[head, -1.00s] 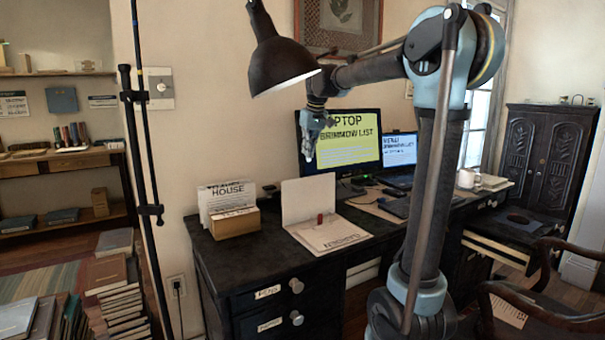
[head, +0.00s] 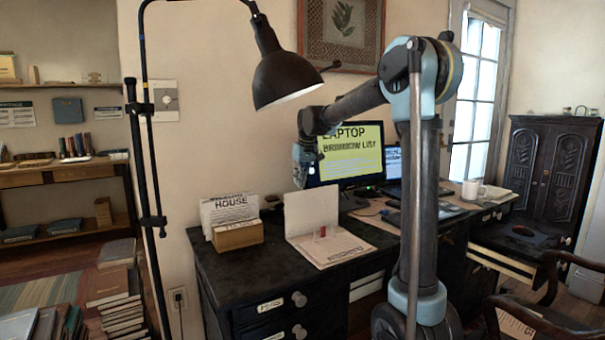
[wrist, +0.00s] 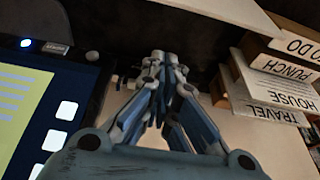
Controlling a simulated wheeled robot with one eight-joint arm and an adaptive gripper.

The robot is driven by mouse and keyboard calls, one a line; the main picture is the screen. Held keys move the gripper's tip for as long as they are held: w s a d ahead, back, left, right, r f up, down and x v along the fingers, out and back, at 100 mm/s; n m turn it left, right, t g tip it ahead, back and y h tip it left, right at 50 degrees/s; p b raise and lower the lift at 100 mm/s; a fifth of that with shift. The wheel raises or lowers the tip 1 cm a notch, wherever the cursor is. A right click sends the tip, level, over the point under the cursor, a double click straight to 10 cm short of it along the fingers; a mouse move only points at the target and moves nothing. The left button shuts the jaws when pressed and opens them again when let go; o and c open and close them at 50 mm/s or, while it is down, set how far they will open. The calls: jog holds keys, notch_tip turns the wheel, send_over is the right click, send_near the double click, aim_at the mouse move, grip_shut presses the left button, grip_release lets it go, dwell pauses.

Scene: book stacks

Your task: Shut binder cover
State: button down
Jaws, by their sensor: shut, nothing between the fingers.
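The binder lies open on the dark desk in the head view. Its white cover (head: 311,212) stands up roughly vertical at the left, and its flat part (head: 335,248) lies on the desk with printing along the front edge. A small red piece (head: 323,231) is on the flat part near the cover. My gripper (head: 301,178) is just above the cover's top edge in the picture, in front of the monitor's left side. In the wrist view my gripper (wrist: 165,58) is shut and empty; a pale edge (wrist: 225,10), seemingly the cover, runs along the top.
A black lamp (head: 278,65) hangs over the desk's left end. The monitor (head: 350,155) stands behind my gripper. A wooden card box (head: 238,235) with paper cards sits left of the binder. The desk top in front (head: 275,265) is clear.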

jog(key=shift+s+d+f, duration=0.1)
jog(key=shift+s+d, duration=0.45)
jog(key=shift+s, duration=0.25)
jog(key=shift+s+d+f, duration=0.1)
jog(key=shift+s+d, duration=0.45)
jog(key=shift+s, duration=0.25)
